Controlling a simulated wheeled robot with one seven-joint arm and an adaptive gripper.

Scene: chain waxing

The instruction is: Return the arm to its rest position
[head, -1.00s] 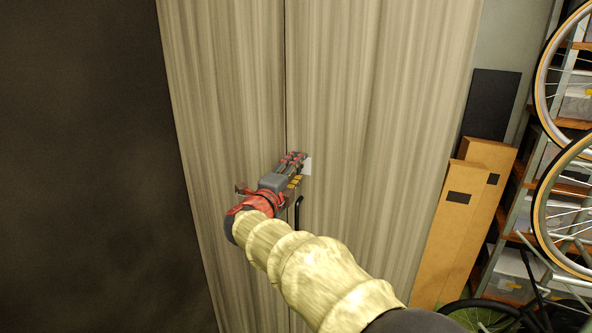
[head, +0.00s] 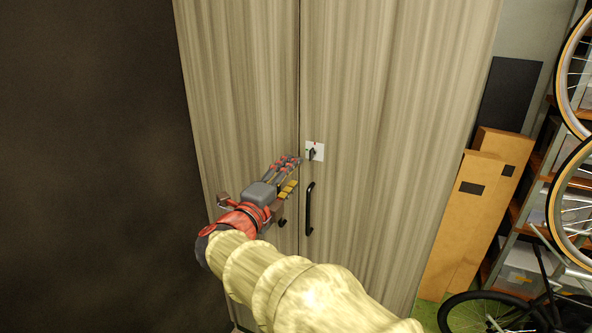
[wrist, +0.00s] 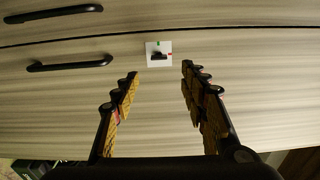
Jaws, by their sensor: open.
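My gripper (head: 290,173) is in front of a tall wood-grain cabinet (head: 390,100), a little left of and below a small white plate with a dark turn knob (head: 315,151). In the wrist view my gripper (wrist: 159,78) is open, with its two fingers spread apart and nothing between them. The white plate with the knob (wrist: 158,54) lies beyond the fingertips, apart from them. Red and green marks show on the plate. My arm's pale sleeve hides the lower part of the cabinet.
A black door handle (head: 310,208) is right of my gripper, and another handle (head: 282,222) is partly hidden behind it. Tall cardboard boxes (head: 455,228), shelves and bicycle wheels (head: 570,200) stand at the right. A dark surface (head: 90,160) fills the left.

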